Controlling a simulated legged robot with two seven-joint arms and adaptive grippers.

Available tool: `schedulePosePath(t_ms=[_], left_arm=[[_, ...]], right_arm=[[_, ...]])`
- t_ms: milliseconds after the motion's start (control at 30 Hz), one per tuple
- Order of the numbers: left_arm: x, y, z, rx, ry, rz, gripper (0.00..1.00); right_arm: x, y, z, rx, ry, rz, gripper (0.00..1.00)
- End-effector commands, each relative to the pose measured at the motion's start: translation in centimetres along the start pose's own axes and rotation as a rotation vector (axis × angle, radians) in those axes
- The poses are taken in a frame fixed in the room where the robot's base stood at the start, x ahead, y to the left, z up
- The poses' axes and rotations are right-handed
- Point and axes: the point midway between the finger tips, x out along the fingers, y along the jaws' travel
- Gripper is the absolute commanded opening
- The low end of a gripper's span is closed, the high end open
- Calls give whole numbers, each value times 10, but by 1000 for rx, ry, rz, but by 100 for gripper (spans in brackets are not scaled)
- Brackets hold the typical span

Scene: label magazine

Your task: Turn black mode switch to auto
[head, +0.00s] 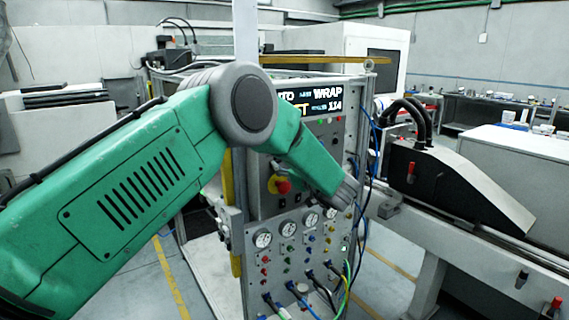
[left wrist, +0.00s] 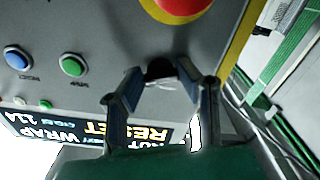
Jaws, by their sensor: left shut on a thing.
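The black mode switch (left wrist: 160,70) is a small dark knob on the grey panel, at the upper middle of the left wrist view. My left gripper (left wrist: 163,76) reaches it, with one fingertip on either side, and is shut on it. The markings around the switch are too small or hidden to read, so its setting cannot be told. In the head view my green left arm reaches across to the control panel, and its grey end (head: 346,192) is close to the panel front. The switch is hidden there. My right gripper is in neither view.
A red emergency button (head: 283,187) on yellow sits close to the switch. Blue (left wrist: 17,58) and green (left wrist: 72,66) buttons and a lit display (head: 320,98) are also nearby. Gauges (head: 263,239) and loose cables (head: 350,270) are below. A black-covered machine (head: 440,180) stands at right.

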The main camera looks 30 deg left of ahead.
Motion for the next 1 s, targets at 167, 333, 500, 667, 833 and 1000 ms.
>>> schedulePosePath(t_ms=[167,333,500,667,833,1000], left_arm=[[0,-1,1,2,-2,-1,50],[0,-1,-1,0,1,-1,50],[-9,0,-1,-1,0,2,50],[-38,1,0,0,0,4,50],[-75,1,2,2,-1,3,50],[-104,1,2,1,0,1,50]], right_arm=[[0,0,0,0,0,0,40],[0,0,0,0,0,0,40],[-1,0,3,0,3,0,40],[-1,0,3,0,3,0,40],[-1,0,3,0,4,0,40],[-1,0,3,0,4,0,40]])
